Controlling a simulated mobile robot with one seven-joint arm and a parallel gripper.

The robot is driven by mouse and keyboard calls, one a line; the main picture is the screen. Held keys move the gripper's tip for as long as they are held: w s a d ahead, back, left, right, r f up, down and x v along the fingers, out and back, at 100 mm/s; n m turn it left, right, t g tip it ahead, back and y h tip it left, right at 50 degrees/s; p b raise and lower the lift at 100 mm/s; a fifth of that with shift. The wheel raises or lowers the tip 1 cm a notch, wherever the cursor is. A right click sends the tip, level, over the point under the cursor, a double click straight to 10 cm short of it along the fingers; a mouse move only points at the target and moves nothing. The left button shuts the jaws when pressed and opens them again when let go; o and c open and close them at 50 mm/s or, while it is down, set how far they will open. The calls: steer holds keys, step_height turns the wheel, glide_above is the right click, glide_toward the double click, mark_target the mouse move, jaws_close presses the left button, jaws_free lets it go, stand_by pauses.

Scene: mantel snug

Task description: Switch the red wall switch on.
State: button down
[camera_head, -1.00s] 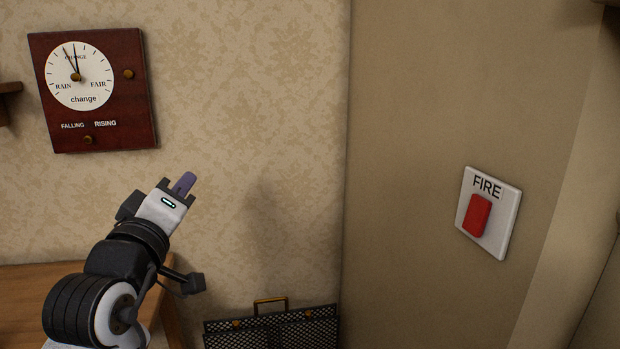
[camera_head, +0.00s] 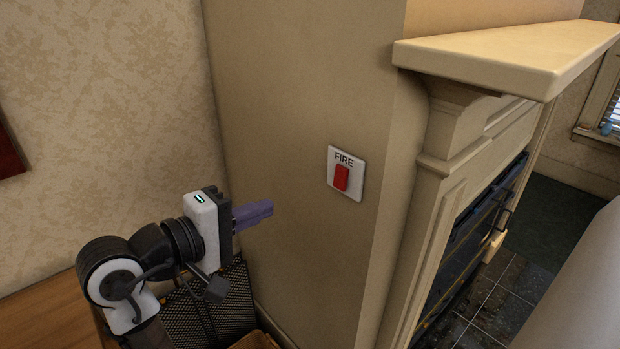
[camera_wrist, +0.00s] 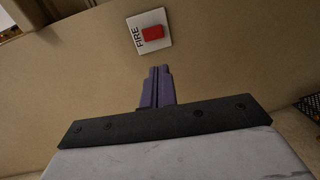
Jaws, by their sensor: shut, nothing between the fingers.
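The red wall switch (camera_head: 342,178) is a red rocker on a white plate marked FIRE (camera_head: 357,187), fixed to the tan side wall of the chimney breast. In the wrist view the red rocker (camera_wrist: 153,32) shows near the top, beyond the fingertips. My gripper (camera_head: 270,208) is shut and empty, with its purple fingers together. In the head view it is left of the switch and a little lower, apart from it. In the wrist view my gripper (camera_wrist: 160,70) points toward the plate, with a gap of bare wall in between in the picture.
A cream mantel shelf (camera_head: 500,60) juts out at the right above the fireplace (camera_head: 470,235). A black mesh screen (camera_head: 225,300) stands low behind my gripper. A wooden surface (camera_head: 45,318) lies at the lower left. The wall around the switch is bare.

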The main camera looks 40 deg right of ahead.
mark_target(339, 185)
steer(key=shift+s+d+g, duration=0.2)
steer(key=shift+s+g, duration=0.2)
steer(key=shift+s, duration=0.05)
steer(key=shift+d, duration=0.1)
steer(key=d, duration=0.4)
steer(key=d+f+p, duration=0.1)
steer(key=d, duration=0.4)
steer(key=w+d+f+p, duration=0.1)
steer(key=d, duration=0.3)
steer(key=shift+d, duration=0.2)
steer(key=shift+w+d, duration=0.1)
steer(key=shift+d+f+h, duration=0.2)
steer(key=shift+f+h, duration=0.05)
steer(key=shift+h, duration=0.05)
steer(key=shift+d+f+h+b, duration=0.15)
steer(key=shift+f+h+b, duration=0.1)
steer(key=shift+h+b, duration=0.65)
steer(key=shift+r, duration=0.3)
